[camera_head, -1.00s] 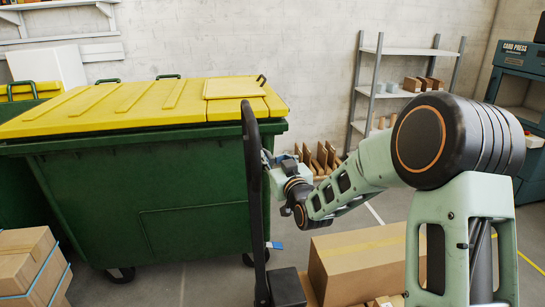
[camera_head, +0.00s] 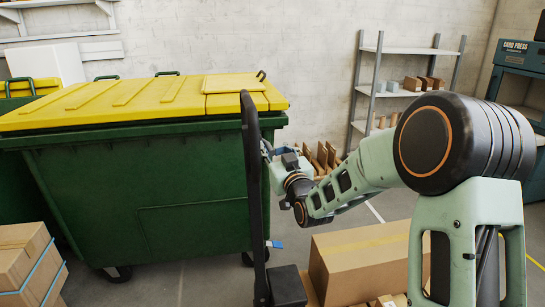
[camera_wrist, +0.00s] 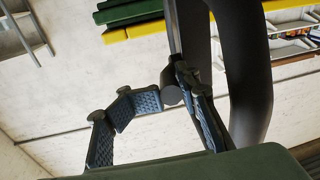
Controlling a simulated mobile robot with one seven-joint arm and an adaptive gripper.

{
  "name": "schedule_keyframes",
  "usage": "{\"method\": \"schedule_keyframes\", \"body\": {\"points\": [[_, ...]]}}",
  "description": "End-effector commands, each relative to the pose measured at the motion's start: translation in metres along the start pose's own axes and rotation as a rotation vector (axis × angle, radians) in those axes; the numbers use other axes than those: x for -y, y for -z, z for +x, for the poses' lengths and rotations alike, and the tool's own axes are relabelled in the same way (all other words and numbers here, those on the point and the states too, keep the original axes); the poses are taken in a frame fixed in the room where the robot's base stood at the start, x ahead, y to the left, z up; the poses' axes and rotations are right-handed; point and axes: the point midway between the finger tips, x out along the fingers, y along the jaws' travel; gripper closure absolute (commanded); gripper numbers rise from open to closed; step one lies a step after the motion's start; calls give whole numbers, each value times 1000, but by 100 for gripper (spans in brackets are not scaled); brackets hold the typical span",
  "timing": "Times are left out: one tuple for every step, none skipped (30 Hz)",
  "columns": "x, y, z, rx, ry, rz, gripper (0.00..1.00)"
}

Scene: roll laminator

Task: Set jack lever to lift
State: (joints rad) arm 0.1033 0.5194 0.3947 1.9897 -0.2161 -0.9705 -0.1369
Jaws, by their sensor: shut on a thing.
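The black pallet jack handle (camera_head: 254,190) stands upright in front of the green bin in the head view, seen nearly edge-on. Its dark curved loop (camera_wrist: 243,75) fills the right of the wrist view. The jack lever shows only as a short dark round end (camera_wrist: 172,96) beside the loop. My gripper (camera_wrist: 163,98), with blue ribbed finger pads, is shut on the lever, one finger on each side of its end. In the head view my gripper (camera_head: 268,160) is just right of the handle, its fingers mostly hidden by the handle and wrist.
A green bin (camera_head: 180,215) with a yellow lid is close behind the handle. Cardboard boxes (camera_head: 365,262) lie at the lower right, and strapped boxes (camera_head: 25,265) at the lower left. A grey shelf (camera_head: 400,93) stands against the back wall.

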Motion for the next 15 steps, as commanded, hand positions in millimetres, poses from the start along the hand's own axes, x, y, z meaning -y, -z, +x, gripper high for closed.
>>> {"method": "schedule_keyframes", "body": {"points": [[3, -7, 0, -13, 3, -1, 100], [3, -8, 0, -20, 2, -2, 100], [3, -8, 0, -29, 2, -3, 100], [3, -9, 0, -35, 1, -3, 100], [3, -9, 0, -42, 1, -4, 100], [3, -10, 0, -51, 0, -5, 100], [3, -10, 0, -57, 0, -6, 100], [3, -11, 0, -65, -1, -6, 100], [3, -11, 0, -74, -1, -8, 100], [3, -12, 0, -82, -2, -8, 100], [4, -12, 0, -89, -2, -9, 100], [4, -12, 0, -98, -3, -10, 100], [4, -13, 0, -105, -3, -11, 100], [4, -13, 0, -112, -4, -12, 100], [4, -14, 0, -121, -4, -13, 100]]}}
